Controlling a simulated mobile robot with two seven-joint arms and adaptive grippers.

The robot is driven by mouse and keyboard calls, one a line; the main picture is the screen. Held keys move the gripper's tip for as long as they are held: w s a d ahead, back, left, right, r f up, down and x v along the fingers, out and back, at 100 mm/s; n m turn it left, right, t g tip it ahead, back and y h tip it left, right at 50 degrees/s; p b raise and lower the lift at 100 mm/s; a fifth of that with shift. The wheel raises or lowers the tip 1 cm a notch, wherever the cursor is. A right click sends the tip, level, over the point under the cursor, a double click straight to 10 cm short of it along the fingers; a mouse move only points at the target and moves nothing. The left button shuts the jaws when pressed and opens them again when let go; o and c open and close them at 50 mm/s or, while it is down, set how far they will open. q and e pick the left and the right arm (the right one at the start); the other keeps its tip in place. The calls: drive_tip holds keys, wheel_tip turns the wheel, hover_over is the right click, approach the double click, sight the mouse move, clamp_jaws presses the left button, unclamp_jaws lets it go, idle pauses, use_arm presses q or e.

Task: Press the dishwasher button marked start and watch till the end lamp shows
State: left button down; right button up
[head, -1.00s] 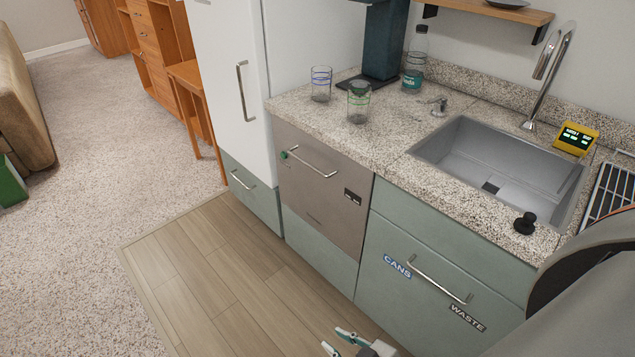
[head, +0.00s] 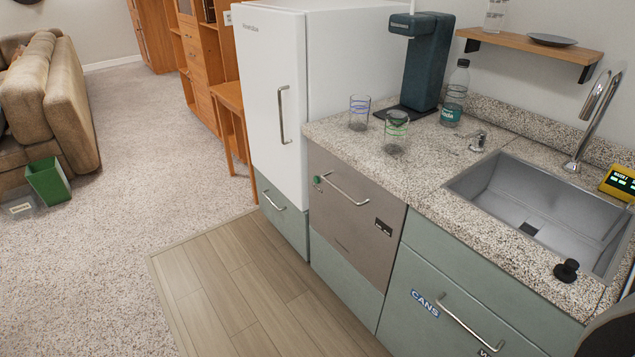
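The dishwasher (head: 345,232) is a brownish-grey panel set under the counter, with a bar handle (head: 345,189) across its top. A round green button (head: 317,180) sits at its upper left. Neither of my grippers is in view. A dark curved part at the lower right edge looks like my own arm.
A white fridge (head: 268,100) stands left of the dishwasher. The counter holds two glasses (head: 359,112), a bottle (head: 455,95), a dark dispenser (head: 424,65) and a sink (head: 540,210). The wooden floor (head: 230,285) before the dishwasher is clear. A green bin (head: 48,181) stands far left.

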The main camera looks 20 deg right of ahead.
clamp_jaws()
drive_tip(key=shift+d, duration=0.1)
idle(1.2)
